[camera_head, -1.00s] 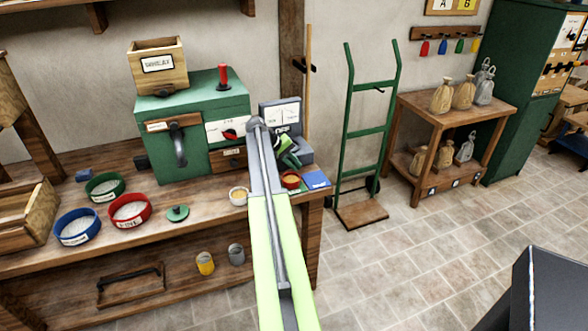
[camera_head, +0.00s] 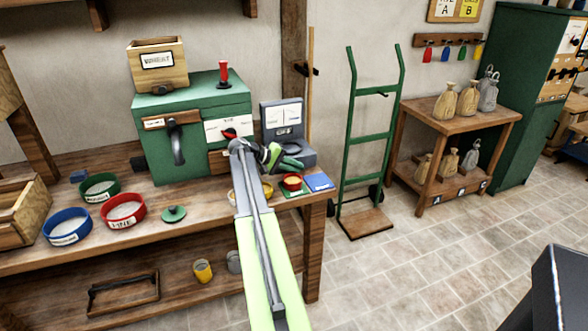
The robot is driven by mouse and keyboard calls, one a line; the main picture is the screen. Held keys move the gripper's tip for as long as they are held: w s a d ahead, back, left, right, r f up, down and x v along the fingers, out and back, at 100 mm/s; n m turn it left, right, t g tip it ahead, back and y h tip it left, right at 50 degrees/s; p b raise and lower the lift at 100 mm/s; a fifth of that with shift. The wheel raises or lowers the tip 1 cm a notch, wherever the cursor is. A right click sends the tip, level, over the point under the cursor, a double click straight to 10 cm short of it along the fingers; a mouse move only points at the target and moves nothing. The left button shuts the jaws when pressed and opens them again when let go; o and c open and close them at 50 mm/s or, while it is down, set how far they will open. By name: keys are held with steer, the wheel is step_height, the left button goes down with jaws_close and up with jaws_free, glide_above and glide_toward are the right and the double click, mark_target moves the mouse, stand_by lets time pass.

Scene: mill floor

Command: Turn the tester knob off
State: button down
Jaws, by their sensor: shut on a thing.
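The grey tester (camera_head: 281,115) with a white two-part display stands on the bench, right of the green mill. My arm reaches up from the bottom of the view, and my gripper (camera_head: 291,162), with green jaws, points right at the tester's lower front. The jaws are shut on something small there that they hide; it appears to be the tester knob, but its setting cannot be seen.
The green mill (camera_head: 190,105) has a red knob (camera_head: 229,132). Blue (camera_head: 67,226), green and red bowls stand left.

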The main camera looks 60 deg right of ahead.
steer(key=shift+a+f, duration=0.1)
steer(key=shift+a, duration=0.05)
steer(key=c, duration=1.4)
jaws_free()
steer(key=shift+c, duration=0.2)
steer(key=p+v, duration=0.9)
steer(key=v, duration=0.8)
steer(key=shift+w, duration=0.2)
